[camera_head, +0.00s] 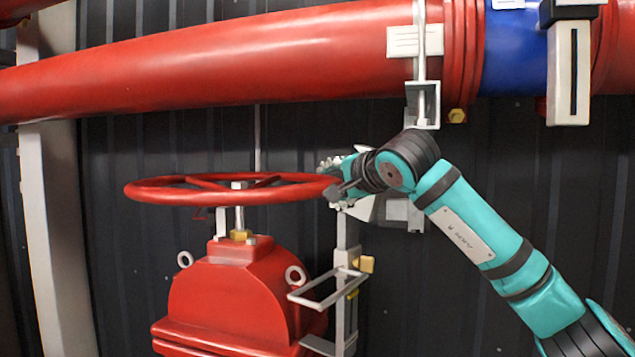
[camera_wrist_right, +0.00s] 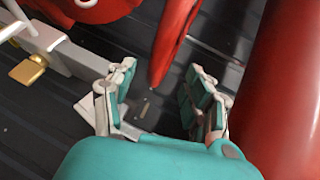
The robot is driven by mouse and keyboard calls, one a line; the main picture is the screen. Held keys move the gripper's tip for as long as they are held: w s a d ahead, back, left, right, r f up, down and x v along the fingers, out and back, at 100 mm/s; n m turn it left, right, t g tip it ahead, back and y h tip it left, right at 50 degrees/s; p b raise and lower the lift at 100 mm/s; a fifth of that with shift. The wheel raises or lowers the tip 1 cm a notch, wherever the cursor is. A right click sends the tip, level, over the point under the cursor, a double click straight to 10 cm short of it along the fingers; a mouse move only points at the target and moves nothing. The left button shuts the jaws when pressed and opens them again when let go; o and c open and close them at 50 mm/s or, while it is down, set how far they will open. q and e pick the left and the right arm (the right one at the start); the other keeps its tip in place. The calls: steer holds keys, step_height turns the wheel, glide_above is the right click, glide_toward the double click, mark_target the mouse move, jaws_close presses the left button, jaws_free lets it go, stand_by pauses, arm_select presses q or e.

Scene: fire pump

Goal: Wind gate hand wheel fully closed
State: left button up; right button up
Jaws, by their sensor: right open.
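The red gate hand wheel (camera_head: 232,188) lies flat on an upright stem with a brass nut, above the red valve body (camera_head: 232,295). In the head view my right gripper (camera_head: 333,178) is at the wheel's right edge. In the right wrist view the right gripper (camera_wrist_right: 160,95) is open, and the red wheel rim (camera_wrist_right: 172,45) reaches in from the top toward the gap between the fingers. The fingers look apart from the rim; contact cannot be told. My left gripper is not in view.
A large red pipe (camera_head: 230,60) with a blue section (camera_head: 513,50) runs across above the wheel. A grey bracket with a brass padlock (camera_head: 364,264) stands right of the valve, below my right gripper. A dark ribbed wall (camera_head: 110,250) is behind.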

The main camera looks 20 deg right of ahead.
mark_target(320, 189)
steer(key=p+x, duration=0.1)
steer(key=x, duration=0.2)
steer(key=p+x, duration=0.2)
steer(key=x, duration=0.2)
steer(key=shift+w+a+r, duration=0.1)
steer(key=shift+w+r, duration=0.05)
steer(key=shift+w, duration=0.2)
steer(key=shift+w+f+p, duration=0.3)
steer(key=shift+w+p, duration=0.1)
steer(key=shift+w, duration=0.2)
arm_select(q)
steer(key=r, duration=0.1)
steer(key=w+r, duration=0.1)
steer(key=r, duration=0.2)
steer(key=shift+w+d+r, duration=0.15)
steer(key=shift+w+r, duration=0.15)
arm_select(e)
steer(key=shift+s, duration=0.1)
steer(key=c, duration=0.4)
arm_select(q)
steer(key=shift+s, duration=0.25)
arm_select(e)
jaws_close()
